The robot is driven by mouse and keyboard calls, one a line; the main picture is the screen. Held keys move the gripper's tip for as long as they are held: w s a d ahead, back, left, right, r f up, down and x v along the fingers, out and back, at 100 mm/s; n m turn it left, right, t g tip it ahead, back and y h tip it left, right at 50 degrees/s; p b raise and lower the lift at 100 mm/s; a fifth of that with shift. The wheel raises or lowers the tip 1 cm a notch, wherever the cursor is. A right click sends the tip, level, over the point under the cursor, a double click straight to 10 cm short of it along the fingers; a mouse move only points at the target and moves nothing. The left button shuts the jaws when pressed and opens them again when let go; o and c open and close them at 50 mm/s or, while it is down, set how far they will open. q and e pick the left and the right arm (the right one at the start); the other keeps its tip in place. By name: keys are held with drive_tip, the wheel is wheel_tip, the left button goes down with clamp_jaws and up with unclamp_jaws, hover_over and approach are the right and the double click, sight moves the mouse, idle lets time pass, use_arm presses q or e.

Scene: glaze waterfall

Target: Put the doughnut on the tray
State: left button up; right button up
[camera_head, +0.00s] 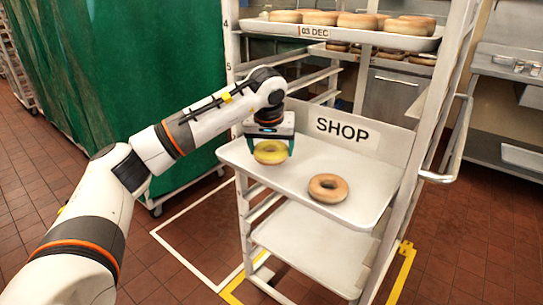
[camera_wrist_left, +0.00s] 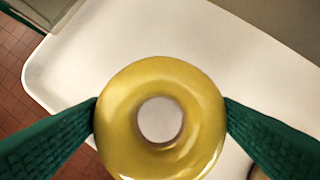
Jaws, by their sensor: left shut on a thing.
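A yellow-glazed doughnut (camera_head: 270,152) is between the fingers of my left gripper (camera_head: 271,146), over the left part of a white tray (camera_head: 312,165). In the left wrist view the doughnut (camera_wrist_left: 160,118) sits between both green fingers, which touch its sides, with the tray (camera_wrist_left: 90,60) below it. My left gripper (camera_wrist_left: 160,115) is shut on it. I cannot tell whether the doughnut touches the tray or hangs just above it. A plain brown doughnut (camera_head: 328,188) lies on the same tray, to the right and nearer. My right gripper is not in view.
The tray is on a white rack with a "SHOP" sign (camera_head: 343,129) behind it. A higher tray (camera_head: 285,28) holds several doughnuts. A lower shelf (camera_head: 310,245) is empty. Rack posts stand at both sides, and a green curtain (camera_head: 130,80) hangs at left.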

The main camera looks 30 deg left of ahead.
sight(271, 168)
use_arm(q)
drive_tip(key=shift+w+a, duration=0.25)
drive_tip(key=shift+w, duration=0.15)
wheel_tip(271, 168, down, 3)
drive_tip(key=shift+r, duration=0.1)
drive_tip(key=shift+f, duration=0.4)
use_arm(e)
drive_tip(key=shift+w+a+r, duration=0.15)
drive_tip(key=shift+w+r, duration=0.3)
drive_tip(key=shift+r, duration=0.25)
use_arm(q)
drive_tip(key=o, duration=1)
drive_tip(key=shift+f, duration=0.1)
drive_tip(key=shift+s+r, duration=0.1)
drive_tip(key=shift+r, duration=0.4)
drive_tip(key=p+v, duration=0.1)
drive_tip(key=v, duration=1)
drive_tip(key=shift+s+d+r, duration=0.1)
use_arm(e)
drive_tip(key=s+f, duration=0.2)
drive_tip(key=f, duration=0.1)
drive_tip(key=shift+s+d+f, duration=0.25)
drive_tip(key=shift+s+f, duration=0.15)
